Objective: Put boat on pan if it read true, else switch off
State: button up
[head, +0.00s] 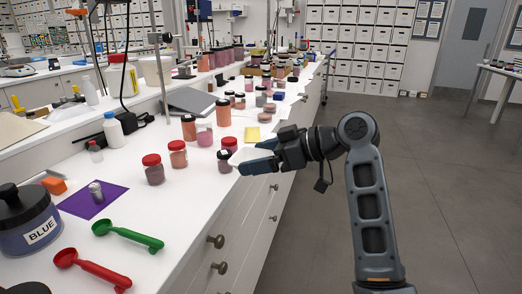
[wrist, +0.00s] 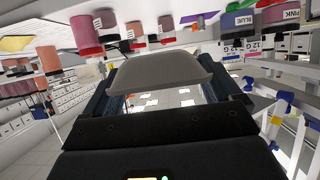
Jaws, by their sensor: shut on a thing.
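My gripper (head: 258,157) is shut on a pale weighing boat (head: 242,156) beside the counter's right edge, close to the pigment jars. In the wrist view the boat (wrist: 160,68) sits level-looking between the two dark fingers, and no contents can be made out. A device that looks like a balance with a round pan (head: 18,70) stands on the far left bench. It is small in the head view, and I cannot read any display or see a switch on it.
A large BLUE jar (head: 28,222), a green scoop (head: 128,236), a red scoop (head: 92,270) and a purple sheet (head: 88,207) with a metal cylinder lie nearer. Open floor lies right.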

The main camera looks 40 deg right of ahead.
jog(key=shift+s+a+f, duration=0.15)
jog(key=shift+s+f, duration=0.15)
jog(key=shift+f, duration=0.4)
jog(key=s+a+f+m+h, duration=0.2)
jog(key=s+a+f, duration=0.1)
jog(key=f, duration=0.8)
jog(key=s+a+f+m+t+h, duration=0.1)
jog(key=s+a+f+m+h, duration=0.1)
jog(key=f, duration=0.8)
jog(key=s+a+f+m+t+h, duration=0.1)
jog(key=s+a+f+m+h, duration=0.2)
jog(key=f, duration=0.8)
jog(key=shift+s+a+f+h, duration=0.15)
jog(key=shift+s+a, duration=0.35)
jog(key=shift+s, duration=0.05)
jog(key=shift+s+a+f+h, duration=0.15)
jog(key=shift+s+a, duration=0.35)
jog(key=shift+a, duration=0.1)
